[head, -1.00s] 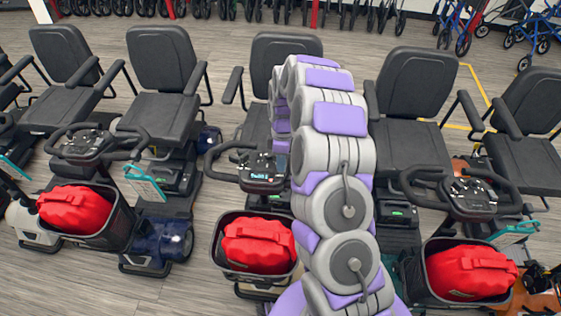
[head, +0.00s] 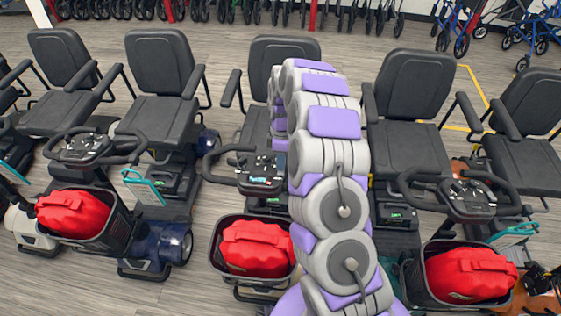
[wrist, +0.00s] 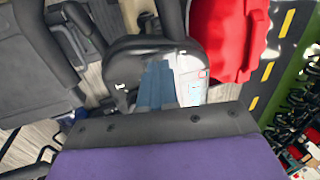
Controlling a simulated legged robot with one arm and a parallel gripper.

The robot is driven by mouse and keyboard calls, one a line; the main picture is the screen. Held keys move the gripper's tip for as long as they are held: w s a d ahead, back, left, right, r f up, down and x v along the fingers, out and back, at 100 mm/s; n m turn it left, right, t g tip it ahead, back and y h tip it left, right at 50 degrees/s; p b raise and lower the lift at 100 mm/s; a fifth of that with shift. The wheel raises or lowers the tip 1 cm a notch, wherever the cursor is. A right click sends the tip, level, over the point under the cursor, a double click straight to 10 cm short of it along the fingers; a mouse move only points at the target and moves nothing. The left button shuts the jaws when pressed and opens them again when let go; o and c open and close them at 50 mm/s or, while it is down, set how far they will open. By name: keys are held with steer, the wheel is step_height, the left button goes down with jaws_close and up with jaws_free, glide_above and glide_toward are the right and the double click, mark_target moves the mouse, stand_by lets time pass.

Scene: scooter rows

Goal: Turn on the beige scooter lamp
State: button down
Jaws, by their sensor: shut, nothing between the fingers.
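The middle scooter shows a beige patch of body (head: 262,294) below its front basket, partly cut off by the picture's bottom edge. Its control panel (head: 258,178) has a small lit display, and its right part is hidden behind my arm. My gripper is hidden behind my arm in the head view. In the wrist view my gripper (wrist: 156,72) is shut and empty, its blue-grey fingers over a dark handlebar console (wrist: 130,58) beside a pale panel (wrist: 192,82). Whether the fingertips touch the console I cannot tell. I cannot make out the lamp or its switch.
A red bag (head: 255,248) fills the middle scooter's basket (head: 217,258). A blue scooter (head: 167,246) stands left, an orange one (head: 545,302) at the far right. Black seats (head: 160,66) line the row. Bare floor (head: 95,283) shows at the lower left.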

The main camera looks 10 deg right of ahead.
steer(key=p+v, duration=0.2)
steer(key=v, duration=1.5)
steer(key=shift+w, duration=0.15)
